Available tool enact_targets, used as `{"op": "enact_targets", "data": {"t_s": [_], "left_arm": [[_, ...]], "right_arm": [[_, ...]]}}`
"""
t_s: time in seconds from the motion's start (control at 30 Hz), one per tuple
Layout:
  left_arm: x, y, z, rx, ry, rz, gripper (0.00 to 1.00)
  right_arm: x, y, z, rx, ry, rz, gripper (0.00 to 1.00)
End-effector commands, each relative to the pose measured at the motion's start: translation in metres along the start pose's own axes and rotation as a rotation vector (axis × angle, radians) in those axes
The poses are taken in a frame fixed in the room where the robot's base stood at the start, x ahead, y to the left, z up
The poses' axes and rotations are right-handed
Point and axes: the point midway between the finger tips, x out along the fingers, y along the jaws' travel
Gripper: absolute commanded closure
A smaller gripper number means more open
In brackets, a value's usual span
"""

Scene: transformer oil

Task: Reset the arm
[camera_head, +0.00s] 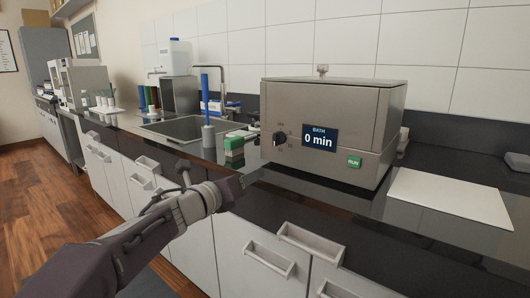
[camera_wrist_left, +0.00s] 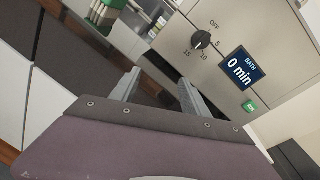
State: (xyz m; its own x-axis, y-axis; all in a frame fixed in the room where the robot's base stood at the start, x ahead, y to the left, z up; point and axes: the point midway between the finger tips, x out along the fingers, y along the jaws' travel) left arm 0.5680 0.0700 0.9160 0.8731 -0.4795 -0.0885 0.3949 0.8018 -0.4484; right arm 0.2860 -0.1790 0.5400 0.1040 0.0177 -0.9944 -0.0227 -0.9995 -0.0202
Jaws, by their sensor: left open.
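My left arm reaches in from the lower left in the head view. Its gripper (camera_head: 252,176) is just in front of the counter edge, left of and below the front of the grey bath machine (camera_head: 318,120). In the left wrist view the two fingers of the gripper (camera_wrist_left: 157,92) are apart with nothing between them. The machine's black dial (camera_wrist_left: 201,40), its display (camera_wrist_left: 243,68) reading "BATH 0 min" and its green RUN button (camera_wrist_left: 250,106) are beyond the fingers, apart from them. My right gripper is not in view.
A green-topped block (camera_head: 234,150) and a white stand with a blue handle (camera_head: 208,130) are left of the machine. A sink (camera_head: 182,129) lies further left. A white board (camera_head: 450,197) lies on the dark counter at the right. Drawer handles (camera_head: 270,260) protrude below.

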Motion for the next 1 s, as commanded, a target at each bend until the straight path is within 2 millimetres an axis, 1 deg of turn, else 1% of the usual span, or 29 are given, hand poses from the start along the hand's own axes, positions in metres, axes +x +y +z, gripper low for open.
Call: {"op": "enact_targets", "data": {"t_s": [0.03,0.07,0.1,0.17,0.2,0.23,0.27,0.3,0.33,0.37,0.4,0.47,0.5,0.57,0.6,0.63,0.67,0.7,0.73,0.77,0.8,0.83,0.97,1.0], "left_arm": [[-0.004,0.027,-0.022,-0.208,0.011,0.095,0.46],[-0.008,0.044,-0.037,-0.342,0.011,0.159,0.46],[-0.015,0.067,-0.058,-0.519,0.007,0.250,0.46],[-0.031,0.099,-0.094,-0.778,-0.008,0.396,0.46],[-0.046,0.118,-0.120,-0.952,-0.026,0.500,0.46],[-0.058,0.131,-0.141,-1.080,-0.044,0.582,0.46],[-0.072,0.142,-0.162,-1.204,-0.067,0.666,0.46],[-0.092,0.154,-0.190,-1.362,-0.104,0.778,0.46],[-0.107,0.161,-0.209,-1.468,-0.136,0.857,0.46],[-0.121,0.165,-0.227,-1.567,-0.170,0.935,0.46],[-0.141,0.169,-0.250,-1.689,-0.220,1.036,0.46],[-0.168,0.171,-0.280,-1.846,-0.303,1.176,0.46],[-0.185,0.170,-0.298,-1.941,-0.364,1.267,0.46],[-0.209,0.166,-0.322,-2.070,-0.466,1.398,0.46],[-0.225,0.161,-0.336,-2.148,-0.543,1.484,0.46],[-0.236,0.157,-0.346,-2.206,-0.609,1.551,0.46],[-0.247,0.151,-0.355,-2.266,-0.686,1.618,0.46],[-0.259,0.144,-0.365,-2.344,-0.807,1.702,0.46],[-0.264,0.140,-0.368,-2.391,-0.894,1.744,0.46],[-0.269,0.138,-0.370,2.402,0.966,-1.758,0.46],[-0.270,0.129,-0.350,2.387,0.990,-1.722,0.46],[-0.271,0.122,-0.336,2.392,0.987,-1.727,0.46],[-0.274,0.103,-0.297,2.397,0.985,-1.729,0.46],[-0.275,0.096,-0.284,2.398,0.985,-1.729,0.46]], "right_arm": [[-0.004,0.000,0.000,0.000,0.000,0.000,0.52],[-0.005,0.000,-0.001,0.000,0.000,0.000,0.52],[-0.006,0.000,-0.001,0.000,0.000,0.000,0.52],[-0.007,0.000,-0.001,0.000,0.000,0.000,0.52],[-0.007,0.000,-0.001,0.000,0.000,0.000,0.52],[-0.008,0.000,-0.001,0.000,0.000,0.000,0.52],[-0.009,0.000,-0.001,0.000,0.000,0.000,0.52],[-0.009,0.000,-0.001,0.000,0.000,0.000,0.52],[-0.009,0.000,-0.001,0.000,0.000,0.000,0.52],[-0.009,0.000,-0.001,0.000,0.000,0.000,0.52],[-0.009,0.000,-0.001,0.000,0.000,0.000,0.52],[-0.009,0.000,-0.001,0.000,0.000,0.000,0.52],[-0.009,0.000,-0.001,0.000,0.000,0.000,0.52],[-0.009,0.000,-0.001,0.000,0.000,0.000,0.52],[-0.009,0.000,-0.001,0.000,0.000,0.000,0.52],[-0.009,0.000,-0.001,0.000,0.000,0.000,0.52],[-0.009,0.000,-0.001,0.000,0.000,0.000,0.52],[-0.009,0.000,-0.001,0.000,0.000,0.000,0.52],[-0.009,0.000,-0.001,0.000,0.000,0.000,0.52],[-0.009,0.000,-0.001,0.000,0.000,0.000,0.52],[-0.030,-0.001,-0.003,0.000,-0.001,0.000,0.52],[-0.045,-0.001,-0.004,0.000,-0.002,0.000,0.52],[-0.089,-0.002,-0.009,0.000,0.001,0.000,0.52],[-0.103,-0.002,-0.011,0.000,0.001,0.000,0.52]]}}
